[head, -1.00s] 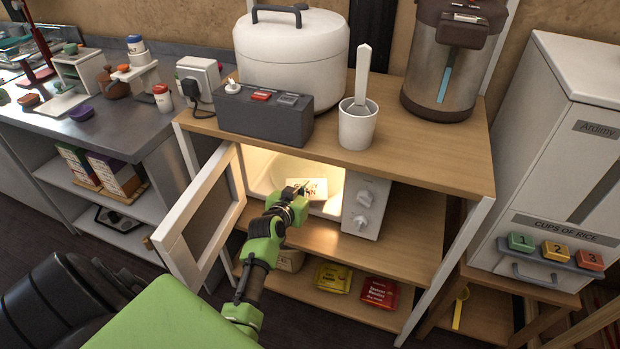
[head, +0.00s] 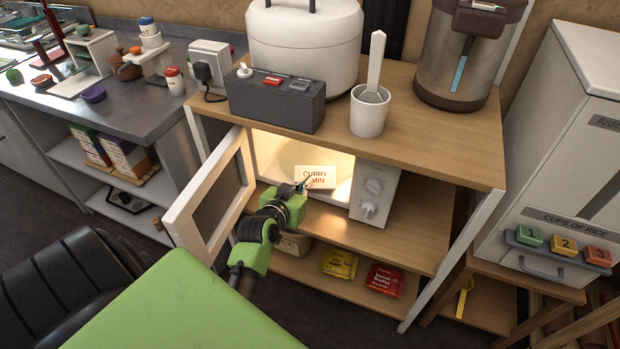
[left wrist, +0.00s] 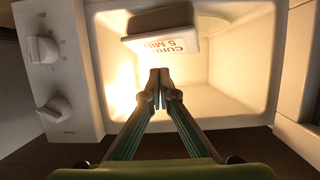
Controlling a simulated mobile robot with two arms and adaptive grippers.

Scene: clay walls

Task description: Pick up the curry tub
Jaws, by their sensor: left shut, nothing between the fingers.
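The curry tub (head: 318,172) is a white box with lettering that reads CURRY and MIN. It is inside the lit, open microwave (head: 371,197), and it also shows in the left wrist view (left wrist: 165,42), with its lettering upside down. My left gripper (head: 307,182) is shut and empty at the microwave's mouth, in front of the tub. In the left wrist view its fingertips (left wrist: 159,76) meet near the tub's lettered face, with a small gap in the picture. My right gripper is out of view.
The microwave door (head: 212,196) stands open at the left of my left arm. A wooden shelf (head: 455,140) lies above the microwave, with a cooker (head: 305,40), a power box (head: 275,97) and a cup (head: 369,113) on it. Yellow (head: 340,263) and red packets (head: 384,280) lie below.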

